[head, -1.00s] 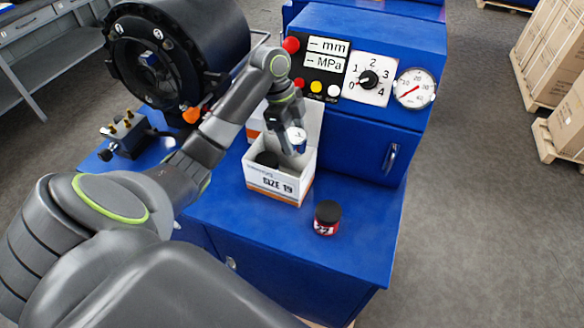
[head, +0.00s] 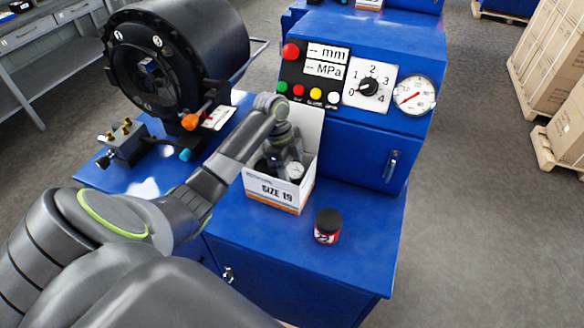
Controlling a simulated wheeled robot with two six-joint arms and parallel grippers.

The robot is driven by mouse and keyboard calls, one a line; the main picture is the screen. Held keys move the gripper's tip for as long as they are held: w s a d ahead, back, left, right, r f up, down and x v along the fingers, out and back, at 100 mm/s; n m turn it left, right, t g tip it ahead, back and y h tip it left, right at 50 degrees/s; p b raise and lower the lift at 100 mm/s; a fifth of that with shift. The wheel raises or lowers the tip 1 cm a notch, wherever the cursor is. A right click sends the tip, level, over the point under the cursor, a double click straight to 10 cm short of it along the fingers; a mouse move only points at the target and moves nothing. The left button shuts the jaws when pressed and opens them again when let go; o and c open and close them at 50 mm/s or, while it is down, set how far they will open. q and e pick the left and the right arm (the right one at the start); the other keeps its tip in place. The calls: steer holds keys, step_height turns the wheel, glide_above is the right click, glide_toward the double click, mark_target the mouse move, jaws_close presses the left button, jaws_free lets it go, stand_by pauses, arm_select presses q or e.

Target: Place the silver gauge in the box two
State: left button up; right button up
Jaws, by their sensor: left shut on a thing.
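A white and orange box (head: 272,191) labelled SIZE 19 stands open on the blue bench, its lid raised at the back. My left gripper (head: 287,169) reaches down into the box from above. It is shut on the silver gauge (head: 294,171), whose pale round face shows just inside the box's right part. The gripper's fingertips and the gauge's lower part are hidden by the box's front wall. I cannot tell whether the gauge touches the box floor. Dark contents show beside it in the box. My right gripper is not in view.
A black-lidded red jar (head: 327,226) stands on the blue bench (head: 365,240), right of the box. The blue control panel (head: 368,85) rises behind. The black crimper head (head: 180,55) is at the left, with a brass-fitted block (head: 124,142) below it. The bench's front right is clear.

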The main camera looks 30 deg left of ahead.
arm_select(q)
steer(key=shift+f, duration=0.5)
steer(key=o, duration=0.9)
